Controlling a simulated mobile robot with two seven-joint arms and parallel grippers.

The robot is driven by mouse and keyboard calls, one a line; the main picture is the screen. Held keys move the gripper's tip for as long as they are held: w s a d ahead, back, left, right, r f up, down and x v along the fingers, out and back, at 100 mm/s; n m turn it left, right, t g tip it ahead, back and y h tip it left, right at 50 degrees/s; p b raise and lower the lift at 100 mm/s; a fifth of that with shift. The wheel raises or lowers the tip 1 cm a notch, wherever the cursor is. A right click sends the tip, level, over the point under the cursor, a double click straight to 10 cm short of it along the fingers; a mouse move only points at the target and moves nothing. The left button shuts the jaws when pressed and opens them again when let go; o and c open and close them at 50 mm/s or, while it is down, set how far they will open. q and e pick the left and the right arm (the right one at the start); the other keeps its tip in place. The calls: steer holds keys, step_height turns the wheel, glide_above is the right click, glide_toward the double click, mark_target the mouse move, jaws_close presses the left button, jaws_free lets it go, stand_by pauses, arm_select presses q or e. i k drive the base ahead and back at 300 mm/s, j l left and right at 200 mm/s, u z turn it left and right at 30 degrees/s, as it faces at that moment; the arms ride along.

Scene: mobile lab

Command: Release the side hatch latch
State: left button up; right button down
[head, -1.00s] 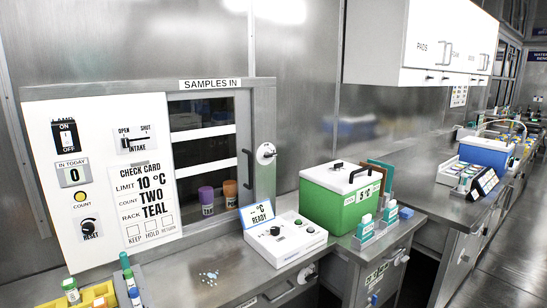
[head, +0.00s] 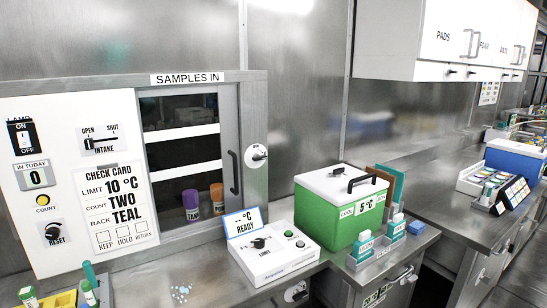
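The side hatch (head: 182,160) is set in the metal wall under a "SAMPLES IN" sign (head: 187,78). Its dark opening shows pale shelf bands. A grey upright panel with a dark vertical handle (head: 234,172) stands at its right side. A round white plate with a small metal knob (head: 257,156), which looks like the latch, is on the frame right of the handle. Its knob points to the right. A purple-capped jar (head: 191,204) and an orange-capped jar (head: 217,198) stand low in the opening. Neither gripper shows in the head view.
A white control box (head: 275,254) with a "READY" card (head: 244,222) and a green cool box (head: 340,210) stand on the counter below right of the hatch. A white panel (head: 75,180) with switches is at left. White cabinets (head: 450,40) overhang at upper right.

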mark_target(256, 156)
steer(key=i+l, duration=0.2)
steer(key=l, duration=0.15)
steer(key=i+l, duration=0.2)
steer(key=l, duration=0.15)
steer(key=i+l+u, duration=0.1)
steer(key=l, duration=0.25)
steer(key=i+l, duration=0.5)
steer(key=l, duration=0.25)
steer(key=i+l, duration=0.2)
steer(key=l, duration=0.15)
steer(key=i+l+u, duration=0.1)
steer(key=l, duration=0.3)
steer(key=i, duration=0.1)
